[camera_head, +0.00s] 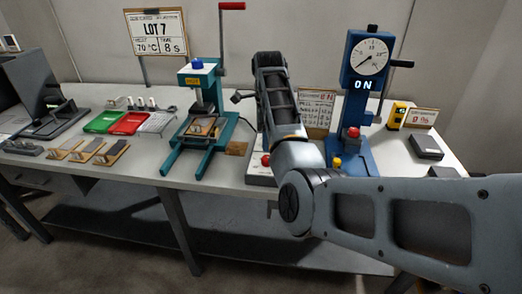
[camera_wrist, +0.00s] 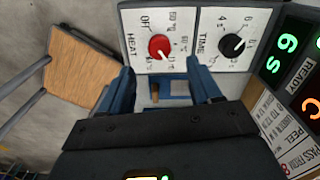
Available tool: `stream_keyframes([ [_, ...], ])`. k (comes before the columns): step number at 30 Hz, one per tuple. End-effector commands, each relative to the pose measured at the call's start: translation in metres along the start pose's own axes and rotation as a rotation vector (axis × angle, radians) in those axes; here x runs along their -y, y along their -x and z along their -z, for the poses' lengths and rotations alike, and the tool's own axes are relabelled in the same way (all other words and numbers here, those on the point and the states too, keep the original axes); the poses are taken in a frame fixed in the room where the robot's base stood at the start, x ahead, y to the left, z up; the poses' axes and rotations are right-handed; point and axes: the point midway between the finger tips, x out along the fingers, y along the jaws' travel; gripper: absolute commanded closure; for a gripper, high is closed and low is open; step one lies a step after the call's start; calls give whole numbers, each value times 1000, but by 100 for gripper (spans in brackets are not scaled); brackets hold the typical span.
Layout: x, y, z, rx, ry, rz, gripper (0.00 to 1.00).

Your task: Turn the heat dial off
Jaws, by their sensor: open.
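The heat dial (camera_wrist: 159,47) is a round red knob on a white panel marked HEAT in the wrist view, with OFF at its upper left and temperature marks around it. Its pale pointer mark is too small to read surely. My gripper (camera_wrist: 159,68) is open, its two blue fingers apart on either side just below the dial. Nothing is seen between the fingers except part of a blue frame behind them. In the head view my arm hides the gripper's tips, and a red knob (camera_head: 265,160) shows on a white box beside the arm.
A black time dial (camera_wrist: 232,45) sits right of the heat dial, with a lit display (camera_wrist: 288,45) beyond it. A wooden board (camera_wrist: 82,68) lies at the left. In the head view a teal press (camera_head: 198,115) and a blue gauge stand (camera_head: 358,100) flank my arm.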

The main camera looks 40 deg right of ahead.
Motion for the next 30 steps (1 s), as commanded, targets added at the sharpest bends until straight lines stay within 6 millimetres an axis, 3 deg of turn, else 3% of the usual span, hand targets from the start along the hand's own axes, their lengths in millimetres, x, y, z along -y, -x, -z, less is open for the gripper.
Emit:
stream_keyframes([
  [13, -1, -62, 0, -1, 2, -2, 37],
  [24, -1, -68, 0, 0, 1, 0, 37],
  [30, -1, -68, 0, 0, 1, 0, 55],
])
